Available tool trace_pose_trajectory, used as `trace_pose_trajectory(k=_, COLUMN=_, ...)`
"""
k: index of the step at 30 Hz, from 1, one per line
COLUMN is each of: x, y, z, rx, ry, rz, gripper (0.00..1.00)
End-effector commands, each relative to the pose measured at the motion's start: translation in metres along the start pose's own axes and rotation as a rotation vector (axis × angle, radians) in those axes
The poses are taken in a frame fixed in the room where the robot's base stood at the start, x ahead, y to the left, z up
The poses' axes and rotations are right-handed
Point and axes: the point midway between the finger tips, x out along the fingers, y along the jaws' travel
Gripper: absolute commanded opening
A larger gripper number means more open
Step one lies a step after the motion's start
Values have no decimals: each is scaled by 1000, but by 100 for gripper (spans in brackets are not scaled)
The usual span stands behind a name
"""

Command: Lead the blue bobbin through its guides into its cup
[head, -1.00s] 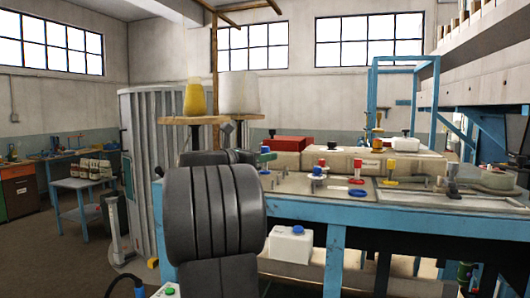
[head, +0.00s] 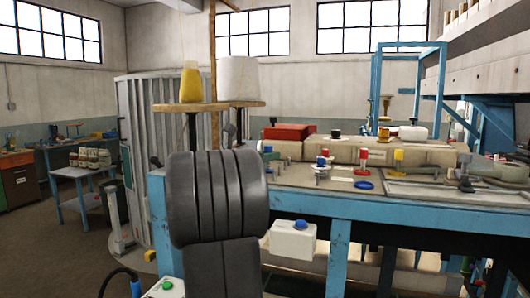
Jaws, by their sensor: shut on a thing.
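A small blue piece (head: 323,160) stands on a metal fitting at the left of the bench top; I cannot tell whether it is the bobbin or part of a guide. A flat blue disc (head: 363,185) lies on the bench's front strip, possibly the blue cup. A red spool-like post (head: 362,158) and a yellow one (head: 398,160) stand behind and to the right of it. My gripper is not visible; my thick dark arm link fills the lower middle and may hide it. No thread can be made out.
The blue-framed bench (head: 433,212) spans the right side. A white box with a blue knob (head: 292,242) is at its front. A shelf (head: 228,105) carries a yellow cone (head: 190,82) and a white spool (head: 238,78). A red box (head: 290,132) lies at the back. Open floor is at the left.

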Motion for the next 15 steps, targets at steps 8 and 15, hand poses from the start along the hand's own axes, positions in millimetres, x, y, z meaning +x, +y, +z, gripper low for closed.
trace_pose_trajectory(k=8, x=11, y=-18, z=0, rx=-1, ry=0, rz=-2, gripper=0)
trace_pose_trajectory(k=15, x=21, y=-32, z=0, rx=-1, ry=1, rz=-2, gripper=0)
